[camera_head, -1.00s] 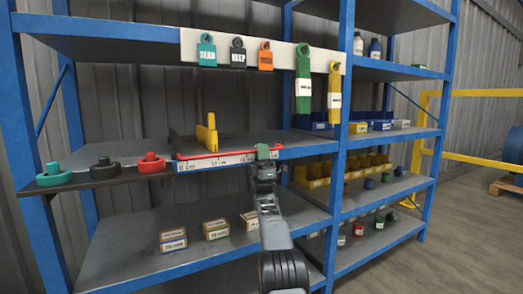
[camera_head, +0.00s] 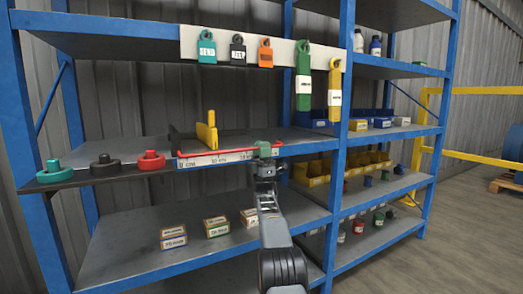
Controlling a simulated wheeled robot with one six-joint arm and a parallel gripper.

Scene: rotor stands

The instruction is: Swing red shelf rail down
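The red shelf rail (camera_head: 222,153) runs along the front edge of a dark tray on the middle shelf, above a white strip with printed marks (camera_head: 215,159). A yellow upright block (camera_head: 207,132) stands behind it on the tray. My gripper (camera_head: 264,152) is at the right end of the rail, seen from behind. A small green piece (camera_head: 263,148) shows at its tip, at the rail's end. The fingers are too small and too covered to tell whether they are open or closed on it.
Teal (camera_head: 54,173), black (camera_head: 104,163) and red (camera_head: 151,160) knobs sit on a ledge left of the rail. Coloured tags (camera_head: 265,56) hang from a white strip above. Small boxes (camera_head: 216,226) stand on the shelf below. A blue post (camera_head: 340,125) rises to the right.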

